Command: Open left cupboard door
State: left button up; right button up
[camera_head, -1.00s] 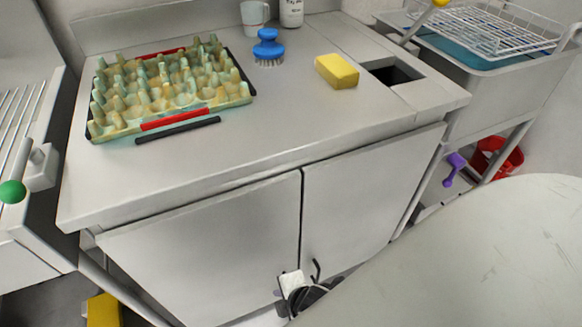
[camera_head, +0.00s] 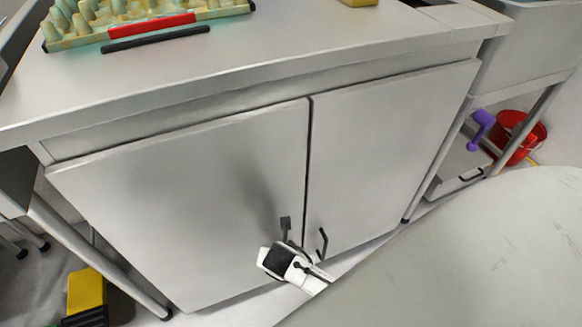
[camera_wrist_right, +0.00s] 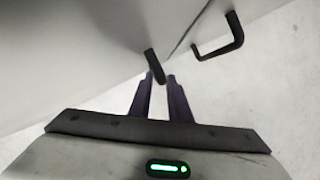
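The left cupboard door (camera_head: 180,205) is shut, flush beside the right door (camera_head: 385,150). Its dark bar handle (camera_wrist_right: 153,62) shows in the right wrist view near the seam. My right gripper (camera_head: 287,240) is at the lower inner corner of the left door, largely hiding that handle in the head view. In the right wrist view my right gripper (camera_wrist_right: 160,77) has its two fingers apart, with the handle's near end at the fingertips. I cannot tell whether they touch it. My left gripper is not in view.
The right door's handle (camera_head: 322,243) is close to the right of my gripper. The counter (camera_head: 250,65) overhangs the doors. A red bucket (camera_head: 520,140) and a yellow object (camera_head: 86,292) stand on the floor at either side. A pale round surface (camera_head: 480,250) fills the lower right.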

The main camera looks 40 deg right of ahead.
jog(key=shift+b+x, duration=0.35)
jog(key=shift+x, duration=0.8)
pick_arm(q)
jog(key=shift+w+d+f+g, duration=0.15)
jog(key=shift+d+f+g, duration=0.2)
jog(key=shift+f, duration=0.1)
